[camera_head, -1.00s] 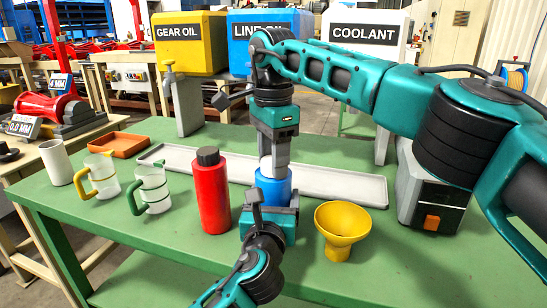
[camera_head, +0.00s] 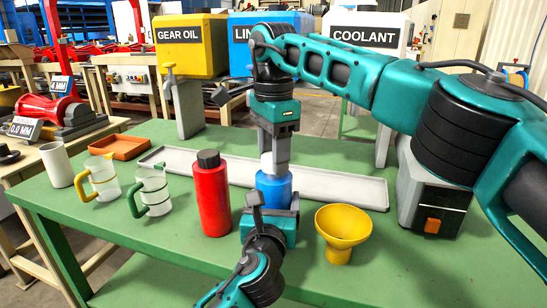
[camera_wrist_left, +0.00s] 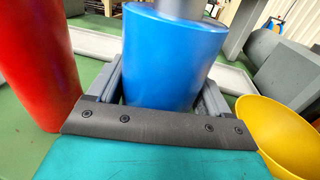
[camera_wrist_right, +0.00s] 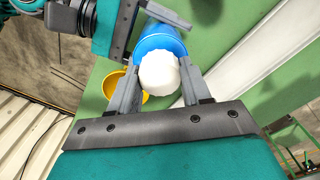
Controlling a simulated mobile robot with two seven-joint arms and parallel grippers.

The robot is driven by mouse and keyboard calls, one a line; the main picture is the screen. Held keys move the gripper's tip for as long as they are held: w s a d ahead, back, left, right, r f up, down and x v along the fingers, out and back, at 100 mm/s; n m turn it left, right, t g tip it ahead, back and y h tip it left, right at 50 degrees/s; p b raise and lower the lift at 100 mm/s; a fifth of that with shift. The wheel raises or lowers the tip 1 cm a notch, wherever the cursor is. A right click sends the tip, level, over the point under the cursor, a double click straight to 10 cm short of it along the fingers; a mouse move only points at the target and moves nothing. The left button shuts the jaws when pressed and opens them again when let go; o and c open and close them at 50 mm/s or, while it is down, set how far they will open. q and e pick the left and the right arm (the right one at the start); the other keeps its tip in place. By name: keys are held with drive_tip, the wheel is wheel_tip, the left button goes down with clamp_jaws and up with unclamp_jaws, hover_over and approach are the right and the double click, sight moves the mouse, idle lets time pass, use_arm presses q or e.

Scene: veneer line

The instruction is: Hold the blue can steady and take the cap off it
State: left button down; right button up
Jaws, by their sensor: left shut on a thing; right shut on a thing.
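The blue can (camera_head: 274,190) stands upright on the green table, in front of the long grey tray. My left gripper (camera_wrist_left: 162,88) is shut on the can's body, with one finger on each side. The white cap (camera_wrist_right: 165,74) is at the can's top, and I see no clear gap between them. My right gripper (camera_wrist_right: 160,84) comes down from above and is shut on the cap. In the head view the right fingers hide most of the cap, and the left gripper hides the can's lower part.
A red bottle (camera_head: 213,198) stands close left of the can, and a yellow funnel (camera_head: 343,226) close right. The grey tray (camera_head: 340,186) lies behind. Two clear jugs, one with a yellow handle (camera_head: 83,184) and one with a green handle (camera_head: 133,198), stand further left.

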drive_tip(key=shift+r, duration=0.45)
drive_tip(key=shift+r, duration=0.1)
drive_tip(key=shift+r, duration=1.9)
use_arm(q)
unclamp_jaws()
drive_tip(key=shift+s, duration=0.1)
